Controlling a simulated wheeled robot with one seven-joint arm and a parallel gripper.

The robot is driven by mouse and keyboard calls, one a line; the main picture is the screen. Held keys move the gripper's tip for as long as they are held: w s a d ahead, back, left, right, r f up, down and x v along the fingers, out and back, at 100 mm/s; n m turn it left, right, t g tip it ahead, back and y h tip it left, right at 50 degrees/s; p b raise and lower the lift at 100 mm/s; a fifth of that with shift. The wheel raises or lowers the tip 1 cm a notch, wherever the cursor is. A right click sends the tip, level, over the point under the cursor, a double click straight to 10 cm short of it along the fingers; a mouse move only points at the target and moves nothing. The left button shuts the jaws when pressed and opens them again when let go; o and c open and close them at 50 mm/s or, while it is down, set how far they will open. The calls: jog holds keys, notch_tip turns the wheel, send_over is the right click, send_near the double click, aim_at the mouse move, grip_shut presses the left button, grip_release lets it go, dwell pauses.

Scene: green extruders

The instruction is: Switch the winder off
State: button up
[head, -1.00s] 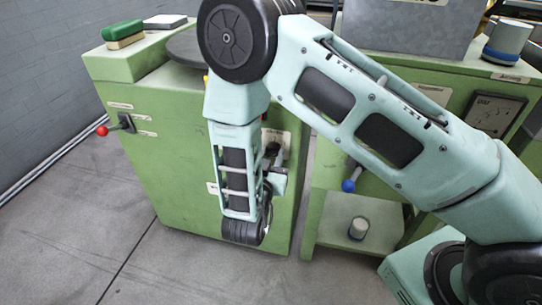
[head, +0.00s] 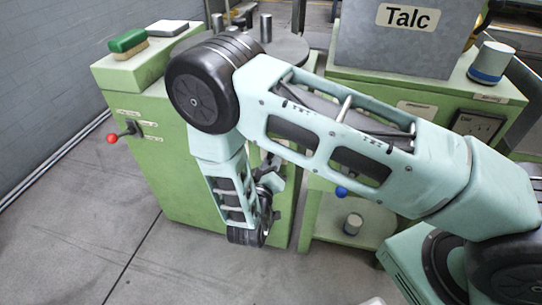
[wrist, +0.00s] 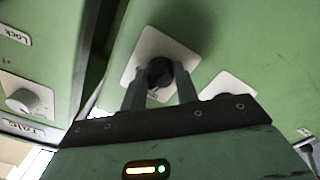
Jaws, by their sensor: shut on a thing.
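In the wrist view my gripper (wrist: 161,84) is shut on a black knob (wrist: 160,69), its fingers on either side of it. The knob sits on a pale square plate (wrist: 144,54) on a green panel (wrist: 228,45). Small text on the plate is unreadable. In the head view my arm reaches down in front of a green cabinet (head: 175,185) with a round grey top (head: 285,50). The knob and my fingertips are not clear there, as my arm covers much of that face.
A red-ball lever (head: 112,139) sticks out of the cabinet's left side. A blue-ball lever (head: 341,192) is on the neighbouring green machine (head: 450,92). A grey Talc box (head: 395,50) and a cup (head: 491,62) stand on top. A brush (head: 128,44) lies left.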

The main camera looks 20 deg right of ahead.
jog(key=shift+n+p, duration=0.8)
jog(key=shift+n, duration=0.8)
jog(key=o, duration=1)
jog(key=shift+c, duration=0.2)
jog(key=shift+s+a, duration=0.1)
jog(key=v, duration=1.7)
jog(key=shift+s, duration=0.1)
